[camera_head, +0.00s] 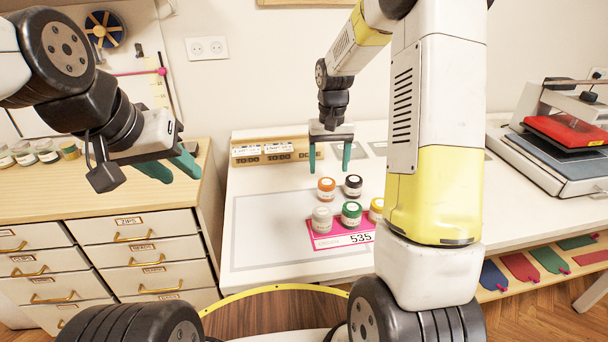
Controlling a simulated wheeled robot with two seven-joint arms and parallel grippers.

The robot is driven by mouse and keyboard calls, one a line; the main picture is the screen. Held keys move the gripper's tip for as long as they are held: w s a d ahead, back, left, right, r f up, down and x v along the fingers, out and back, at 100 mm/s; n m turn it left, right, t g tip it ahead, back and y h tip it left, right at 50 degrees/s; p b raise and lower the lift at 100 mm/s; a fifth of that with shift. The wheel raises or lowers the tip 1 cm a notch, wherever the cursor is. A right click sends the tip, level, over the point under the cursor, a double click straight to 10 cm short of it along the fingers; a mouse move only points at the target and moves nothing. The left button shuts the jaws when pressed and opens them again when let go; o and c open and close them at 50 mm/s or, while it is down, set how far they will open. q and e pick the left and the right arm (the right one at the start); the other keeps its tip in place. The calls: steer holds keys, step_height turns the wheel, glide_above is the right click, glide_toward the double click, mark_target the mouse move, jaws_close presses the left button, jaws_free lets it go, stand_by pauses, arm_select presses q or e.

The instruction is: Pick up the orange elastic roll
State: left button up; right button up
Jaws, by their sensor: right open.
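The orange elastic roll (326,189) stands upright on the white table, a small round piece with a pale top. A black roll (353,187) stands just to its right. A grey roll (322,218), a green roll (351,214) and a partly hidden yellow roll (376,208) stand in front. My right gripper (329,171) is open and empty with its teal fingers pointing down, above or behind the orange roll; the exact height is hard to tell. My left gripper (183,179) appears open and empty, over the drawer cabinet at left.
A pink card (325,242) marked 535 lies by the front rolls. A labelled wooden box (268,150) stands at the table's back. A heat press (560,140) stands at right. My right arm hides part of the table; the table's left side is clear.

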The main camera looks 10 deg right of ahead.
mark_target(327, 182)
steer(key=shift+w+a+f, duration=0.1)
steer(key=shift+f, duration=0.4)
steer(key=f, duration=0.7)
steer(key=shift+s+a, duration=0.1)
steer(key=shift+s, duration=0.15)
steer(key=c, duration=1.4)
